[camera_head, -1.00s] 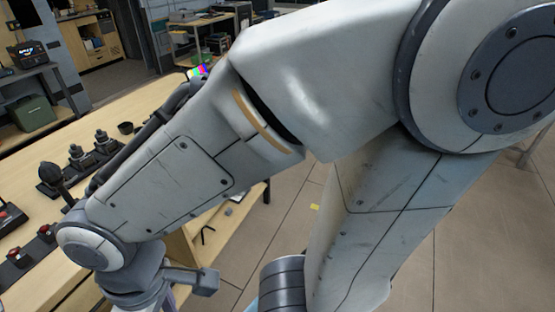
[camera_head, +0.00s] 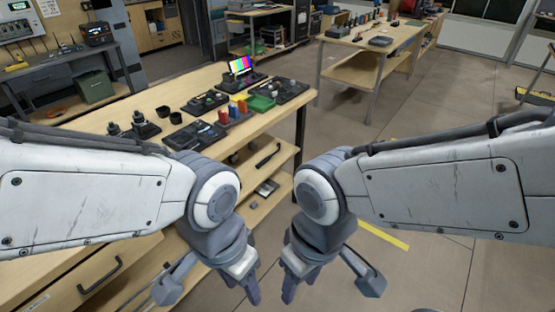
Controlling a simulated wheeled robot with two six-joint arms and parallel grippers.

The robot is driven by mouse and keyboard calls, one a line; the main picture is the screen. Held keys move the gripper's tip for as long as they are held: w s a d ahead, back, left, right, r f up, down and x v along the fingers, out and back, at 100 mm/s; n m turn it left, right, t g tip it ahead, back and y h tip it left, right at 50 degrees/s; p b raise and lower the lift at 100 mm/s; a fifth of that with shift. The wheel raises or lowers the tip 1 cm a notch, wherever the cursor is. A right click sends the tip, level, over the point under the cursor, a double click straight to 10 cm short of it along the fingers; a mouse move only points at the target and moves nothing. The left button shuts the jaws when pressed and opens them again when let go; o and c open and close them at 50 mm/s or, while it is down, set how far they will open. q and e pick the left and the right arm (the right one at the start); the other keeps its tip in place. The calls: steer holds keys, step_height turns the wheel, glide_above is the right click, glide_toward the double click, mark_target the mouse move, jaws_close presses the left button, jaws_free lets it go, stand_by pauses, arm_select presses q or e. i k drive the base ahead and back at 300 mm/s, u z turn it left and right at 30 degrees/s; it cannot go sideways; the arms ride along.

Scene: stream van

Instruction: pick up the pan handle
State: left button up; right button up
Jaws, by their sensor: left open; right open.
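I cannot clearly pick out the pan handle. My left gripper (camera_head: 243,286) is open and empty, pointing down in front of the bench, below and left of this bar. My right gripper (camera_head: 290,284) is open and empty, pointing down over the floor beside the left one. Neither touches anything.
The wooden workbench (camera_head: 170,97) carries black trays, red and yellow items, a green tray (camera_head: 261,103) and a colour-bar screen (camera_head: 240,66). A drawer front (camera_head: 60,285) with a black pull is at lower left. Floor is open to the right.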

mark_target(268, 158)
steer(key=z, duration=0.5)
steer(key=k, duration=1.2)
steer(key=z, duration=0.8)
steer(key=i, duration=2.25)
steer(key=u, duration=1.2)
steer(key=i, duration=0.8)
steer(key=u, duration=1.25)
steer(key=i, duration=0.4)
steer(key=u, duration=0.35)
